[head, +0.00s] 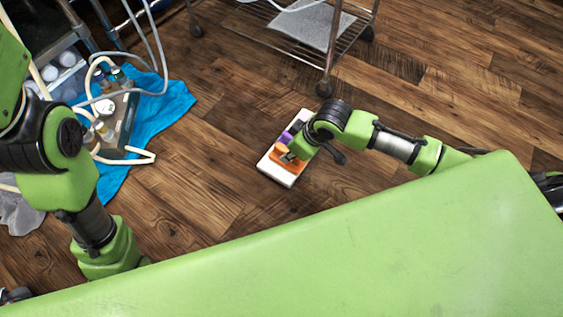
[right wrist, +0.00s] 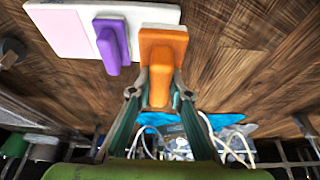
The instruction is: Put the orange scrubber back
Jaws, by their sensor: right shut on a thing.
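The orange scrubber (head: 296,164) is at the tip of my right arm in the head view, over the near end of a white board (head: 277,177). In the right wrist view, my right gripper (right wrist: 161,82) is shut on the upright handle of the orange scrubber (right wrist: 163,48). A white pad shows along the scrubber's far edge. A purple scrubber (right wrist: 111,43) stands beside it on the pale board (right wrist: 62,30). I cannot tell whether the orange scrubber touches the board. My left arm is at the left of the head view; its gripper is not seen.
A blue cloth (head: 172,100) with a tray of bottles (head: 122,122) and pale hoses lies at the left. A wire-shelf cart (head: 322,50) stands at the top. A large green surface fills the bottom. The wooden floor around the board is clear.

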